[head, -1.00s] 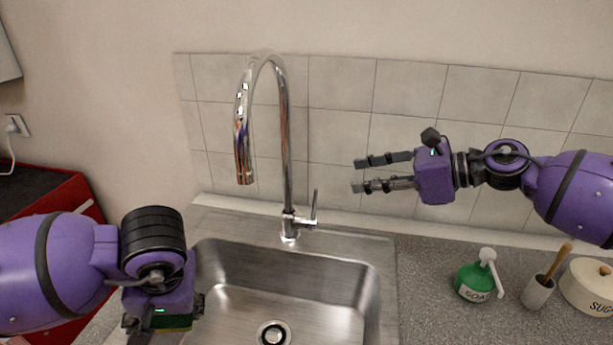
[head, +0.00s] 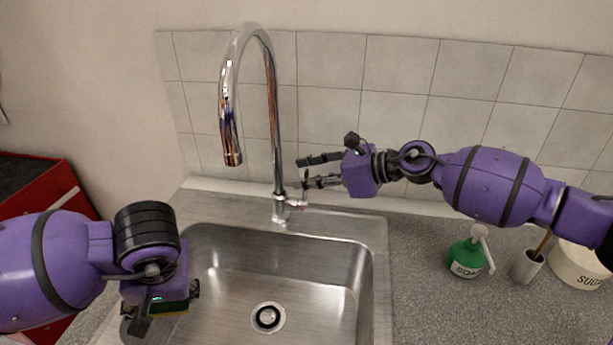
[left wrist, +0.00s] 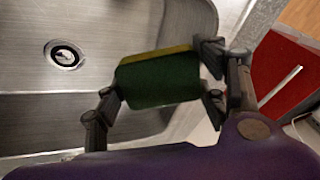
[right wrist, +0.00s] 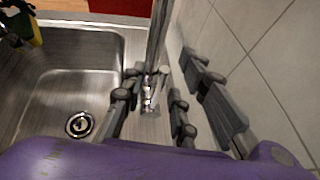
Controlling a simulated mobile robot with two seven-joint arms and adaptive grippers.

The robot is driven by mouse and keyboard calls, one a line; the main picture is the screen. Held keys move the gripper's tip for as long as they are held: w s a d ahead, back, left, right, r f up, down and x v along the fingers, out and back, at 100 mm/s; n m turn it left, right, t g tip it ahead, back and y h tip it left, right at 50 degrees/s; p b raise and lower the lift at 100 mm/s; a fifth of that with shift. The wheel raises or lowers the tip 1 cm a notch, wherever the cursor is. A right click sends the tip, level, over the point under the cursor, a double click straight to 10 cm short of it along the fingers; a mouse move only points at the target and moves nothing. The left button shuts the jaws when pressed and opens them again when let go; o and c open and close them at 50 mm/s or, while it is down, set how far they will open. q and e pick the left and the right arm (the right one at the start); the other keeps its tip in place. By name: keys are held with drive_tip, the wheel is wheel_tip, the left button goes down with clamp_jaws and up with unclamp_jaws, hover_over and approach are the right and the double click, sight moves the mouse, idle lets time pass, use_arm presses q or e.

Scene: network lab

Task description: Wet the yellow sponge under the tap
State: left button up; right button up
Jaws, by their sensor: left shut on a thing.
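The sponge (left wrist: 158,82), dark green with a yellow layer, is clamped between the fingers of my left gripper (head: 165,306). It shows only partly in the head view (head: 172,309), over the sink's left front edge, away from the spout. The chrome tap (head: 274,110) arches over the sink (head: 300,225); no water shows from its spout (head: 232,155). My right gripper (head: 302,172) is open at the tap's right side, near its base. In the right wrist view the tap lever (right wrist: 162,76) stands between the spread fingers; contact cannot be told.
A green soap dispenser (head: 467,258), a small pot with a wooden handle (head: 527,267) and a cream sugar tin (head: 580,265) stand on the right counter. A tiled wall (head: 400,80) rises close behind the tap. The sink basin is empty around its drain (head: 267,318).

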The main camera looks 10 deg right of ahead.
drive_tip(key=shift+w+a+f, duration=0.2)
drive_tip(key=shift+w+a, duration=0.05)
clamp_jaws()
use_arm(q)
drive_tip(key=shift+w+r+p, duration=0.2)
drive_tip(key=shift+r+p, duration=0.15)
drive_tip(key=shift+r, duration=0.55)
use_arm(e)
drive_tip(key=shift+s+a+n+t, duration=0.25)
drive_tip(key=shift+s+n+t, duration=0.05)
drive_tip(key=shift+s+n, duration=0.25)
drive_tip(key=shift+f, duration=0.1)
use_arm(q)
drive_tip(key=shift+f, duration=0.1)
use_arm(e)
unclamp_jaws()
